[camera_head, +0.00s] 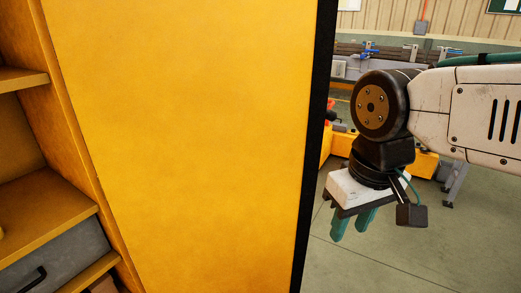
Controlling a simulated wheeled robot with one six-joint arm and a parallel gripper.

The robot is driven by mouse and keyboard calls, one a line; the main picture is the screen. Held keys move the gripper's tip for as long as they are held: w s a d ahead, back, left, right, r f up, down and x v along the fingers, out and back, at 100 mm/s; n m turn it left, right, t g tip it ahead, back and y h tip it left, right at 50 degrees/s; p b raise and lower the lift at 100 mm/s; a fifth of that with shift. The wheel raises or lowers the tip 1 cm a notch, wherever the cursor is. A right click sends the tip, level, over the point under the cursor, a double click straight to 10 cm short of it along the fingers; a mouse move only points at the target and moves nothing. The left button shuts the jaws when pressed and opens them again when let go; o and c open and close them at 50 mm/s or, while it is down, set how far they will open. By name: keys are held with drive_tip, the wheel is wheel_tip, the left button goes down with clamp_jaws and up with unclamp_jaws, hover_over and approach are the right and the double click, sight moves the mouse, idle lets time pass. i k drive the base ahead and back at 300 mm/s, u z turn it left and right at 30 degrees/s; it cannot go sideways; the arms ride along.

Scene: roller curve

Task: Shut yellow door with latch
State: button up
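A large yellow door (190,140) stands open and fills the left and middle of the head view. Its right edge is a black vertical strip (313,150). On its left it meets a yellow cabinet (50,90) with open shelves. No latch can be made out in this view. My gripper (352,228) hangs at the end of my arm, just right of the black edge in the picture, with teal fingers pointing down. I see no object between the fingers. A gap shows between them. Whether the gripper touches the door cannot be told, but it appears apart.
A grey drawer (60,258) with a dark handle sits low in the cabinet. Behind my arm are a yellow low object (425,163) and a workbench (390,65) along the back wall. The grey-green floor (400,265) below my gripper is clear.

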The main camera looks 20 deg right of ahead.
sight(202, 123)
drive_tip(key=z, duration=1.45)
drive_tip(key=i, duration=4)
drive_tip(key=u, duration=4.75)
